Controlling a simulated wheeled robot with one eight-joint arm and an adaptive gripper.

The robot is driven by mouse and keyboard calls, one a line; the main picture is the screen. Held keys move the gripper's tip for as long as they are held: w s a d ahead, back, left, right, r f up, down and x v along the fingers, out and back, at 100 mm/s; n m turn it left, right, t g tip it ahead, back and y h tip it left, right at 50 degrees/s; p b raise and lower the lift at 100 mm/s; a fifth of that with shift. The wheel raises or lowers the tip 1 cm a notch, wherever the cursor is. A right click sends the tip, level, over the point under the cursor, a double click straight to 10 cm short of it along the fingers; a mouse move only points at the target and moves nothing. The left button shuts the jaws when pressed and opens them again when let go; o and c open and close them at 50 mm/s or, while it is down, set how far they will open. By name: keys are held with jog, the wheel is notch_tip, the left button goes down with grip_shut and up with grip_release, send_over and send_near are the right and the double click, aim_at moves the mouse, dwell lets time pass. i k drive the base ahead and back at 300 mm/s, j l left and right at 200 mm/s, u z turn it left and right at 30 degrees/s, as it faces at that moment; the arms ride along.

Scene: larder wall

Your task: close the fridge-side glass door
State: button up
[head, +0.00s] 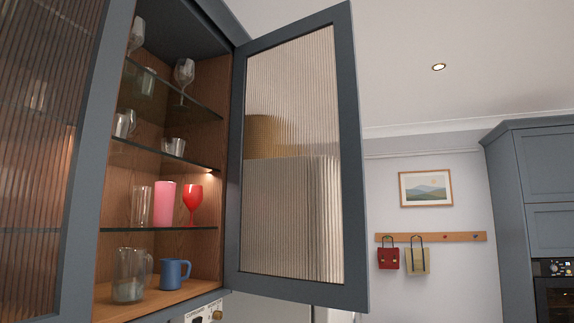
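The glass door (292,155) has a dark blue-grey frame and a ribbed pane. It stands open, swung out from the right side of the wall cabinet (210,125), whose shelves are exposed. Its free edge is on the right of the picture, nearer to me. I cannot make out a handle on it. A second ribbed glass door (35,150) fills the left of the view and appears shut. My gripper is not in view.
The cabinet holds glasses (183,75), a pink tumbler (165,204), a red goblet (192,203), a glass jug (131,275) and a blue mug (174,273). Bags hang from a wooden rail (430,237) on the far wall. An oven (555,290) stands far right.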

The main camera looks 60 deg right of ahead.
aim_at(297, 231)
jog(key=l+u, duration=0.1)
jog(key=l, duration=0.4)
jog(key=l+u, duration=0.15)
jog(key=l, duration=0.4)
jog(key=l+u, duration=0.1)
jog(key=l, duration=0.4)
jog(key=k+l+u, duration=0.15)
jog(key=l, duration=0.35)
jog(key=l+u, duration=0.1)
jog(key=l, duration=0.45)
jog(key=k+l+u, duration=0.15)
jog(key=l, duration=0.3)
